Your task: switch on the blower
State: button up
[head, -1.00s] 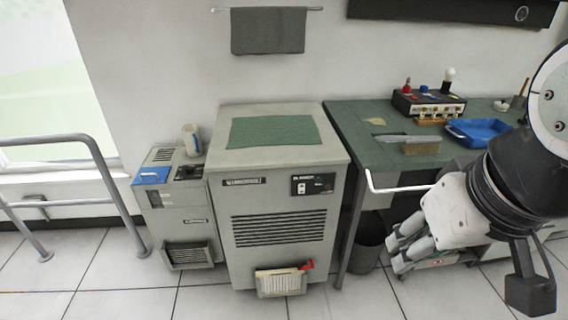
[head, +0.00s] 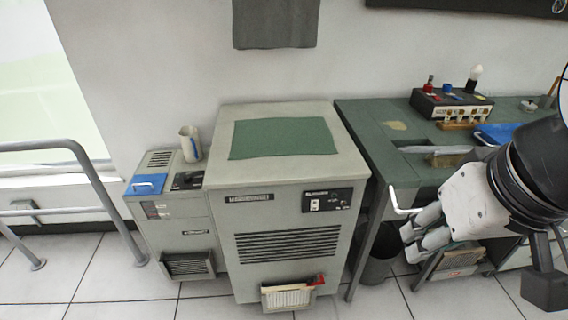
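The blower is a grey cabinet (head: 285,210) in the middle of the head view, with a green mat (head: 278,138) on top and louvres across its front. A small black panel (head: 327,199) at its upper right front carries a white switch (head: 314,204) and small knobs; the lettering and switch position are too small to read. My gripper (head: 418,245) is to the right of the cabinet, in front of the green workbench and apart from the panel. Its fingers point down and left, and nothing shows between them; how far they are open is unclear.
A smaller grey unit (head: 185,235) with a blue lid and a mug (head: 190,143) stands left of the cabinet. A green workbench (head: 375,140) with a control box (head: 450,103) is at the right. A bin (head: 381,262) sits below it. A metal railing (head: 95,190) is at far left.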

aim_at(314, 204)
jog(key=i+j+z, duration=0.25)
jog(key=j, duration=0.2)
jog(key=j+z, duration=0.25)
jog(key=j, duration=0.2)
jog(key=i+j+z, duration=0.25)
jog(key=j, duration=0.25)
jog(key=j+z, duration=0.25)
jog(key=j, duration=0.25)
jog(key=j+z, duration=0.15)
jog(key=j, duration=0.25)
jog(key=k+j+z, duration=0.15)
jog(key=j, duration=0.25)
jog(key=k+j+z, duration=0.15)
jog(key=j, duration=0.25)
jog(key=k+j+z, duration=0.15)
jog(key=j, duration=0.25)
jog(key=j+z, duration=0.2)
jog(key=j, duration=0.15)
jog(key=k+j+z, duration=0.15)
jog(key=k+u, duration=0.1)
jog(key=k, duration=0.3)
